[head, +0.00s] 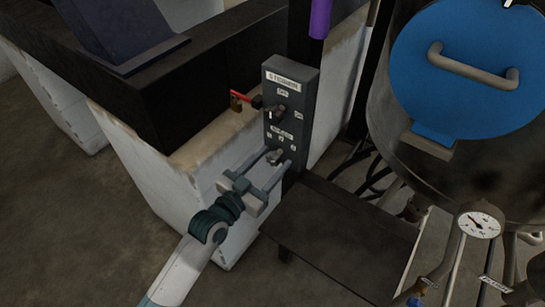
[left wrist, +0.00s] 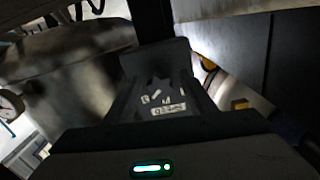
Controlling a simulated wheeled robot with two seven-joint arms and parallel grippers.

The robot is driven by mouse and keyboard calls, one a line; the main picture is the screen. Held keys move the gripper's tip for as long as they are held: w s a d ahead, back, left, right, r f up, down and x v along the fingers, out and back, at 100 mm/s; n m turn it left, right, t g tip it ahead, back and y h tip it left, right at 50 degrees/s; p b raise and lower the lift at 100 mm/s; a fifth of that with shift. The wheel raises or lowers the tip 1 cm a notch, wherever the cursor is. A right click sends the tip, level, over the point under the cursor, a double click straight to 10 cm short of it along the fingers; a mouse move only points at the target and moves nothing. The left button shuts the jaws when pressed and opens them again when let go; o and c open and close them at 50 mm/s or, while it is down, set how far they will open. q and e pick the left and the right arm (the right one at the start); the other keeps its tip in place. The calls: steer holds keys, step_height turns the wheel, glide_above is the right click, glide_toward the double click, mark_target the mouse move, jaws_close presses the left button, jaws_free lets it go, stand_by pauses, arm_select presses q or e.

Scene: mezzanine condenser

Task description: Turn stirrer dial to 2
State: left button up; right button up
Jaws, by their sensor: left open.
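The stirrer control box (head: 302,95) is a grey upright box with a label at its top, fixed on a dark post. It carries an upper black knob (head: 275,113) and, lower down, a small stirrer dial (head: 275,157) with small white labels above it. My left gripper (head: 279,159) is open, its two fingers reaching up to the lower dial, one on each side. I cannot tell whether they touch it. In the left wrist view the box (left wrist: 156,58) is dark, and its labels show between the fingers; the dial's setting is not readable. My right gripper is not in view.
A red-handled part with a padlock (head: 238,101) sits left of the box, by the black-topped white wall (head: 160,165). A dark plate (head: 335,230) lies below right. A metal vessel with a blue lid (head: 460,60) and a pressure gauge (head: 480,220) stand right. Open floor lies left.

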arm_select(q)
steer(key=shift+w+d, duration=0.2)
steer(key=shift+w, duration=0.1)
steer(key=c, duration=1)
steer(key=shift+c, duration=0.2)
steer(key=shift+n, duration=0.4)
steer(key=n+p, duration=0.2)
steer(key=n, duration=0.2)
steer(key=shift+d+r, duration=0.1)
steer(key=n+p, duration=0.1)
steer(key=n, duration=0.4)
steer(key=shift+s, duration=0.1)
